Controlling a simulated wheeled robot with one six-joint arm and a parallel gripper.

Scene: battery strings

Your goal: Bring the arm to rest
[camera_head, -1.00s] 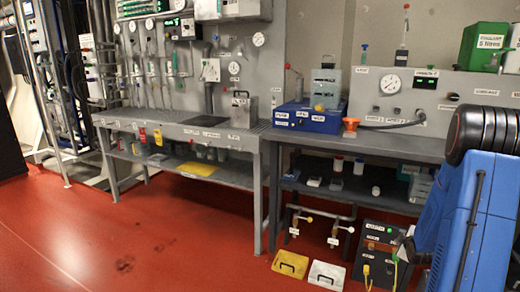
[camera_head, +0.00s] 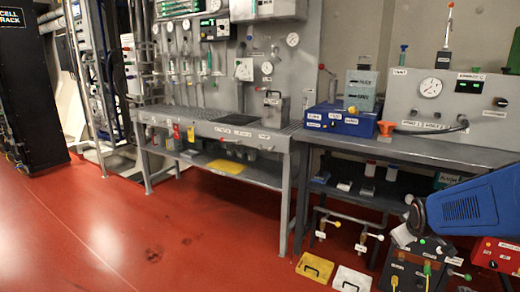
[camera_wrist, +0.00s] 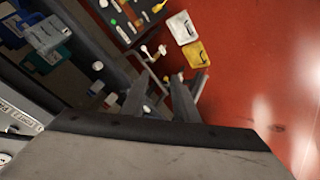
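My arm shows at the right edge of the head view as a blue link (camera_head: 475,205) with a dark rounded end. It lies low, in front of the bench's right part. My gripper does not show in the head view. In the wrist view my gripper (camera_wrist: 161,97) points down toward the floor and bench legs, with two grey fingers standing apart. I see nothing held between them. A broad grey part of my own wrist fills the bottom of that view.
A grey bench (camera_head: 215,130) and a second bench (camera_head: 430,150) stand ahead and right. A yellow tray (camera_head: 314,267), a white tray (camera_head: 351,279) and a black panel box (camera_head: 415,268) sit on the red floor. A black cell rack (camera_head: 30,90) stands left. Open floor lies front left.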

